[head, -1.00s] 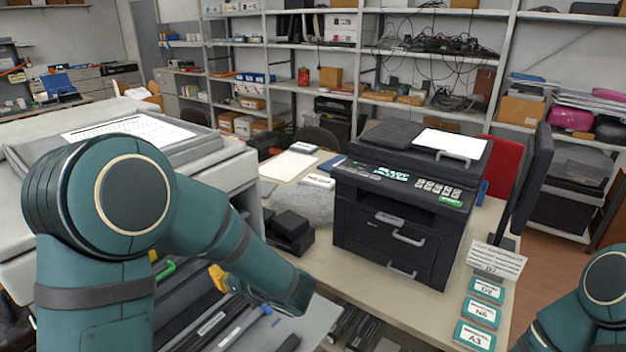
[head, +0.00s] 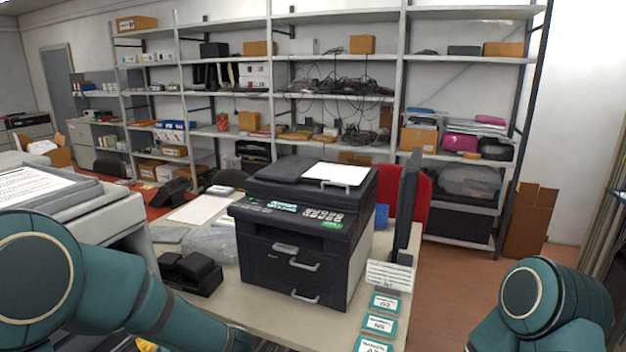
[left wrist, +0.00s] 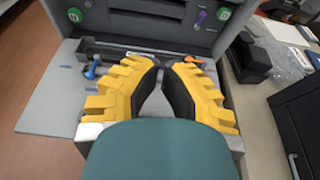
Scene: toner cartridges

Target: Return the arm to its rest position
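In the left wrist view my left gripper (left wrist: 168,66) has yellow fingers with black inner pads. They stand apart with nothing between them, above a grey surface holding a dark slot and small blue and orange items. My right arm (head: 555,300) shows at the lower right of the head view. Its gripper is out of view.
A black printer (head: 305,235) stands on the beige table (head: 225,310), with teal-edged cards (head: 380,325) at its right. A larger grey machine (head: 120,225) is at the left, close to my left arm. Shelves (head: 340,95) line the back wall. Floor (head: 450,270) is clear at the right.

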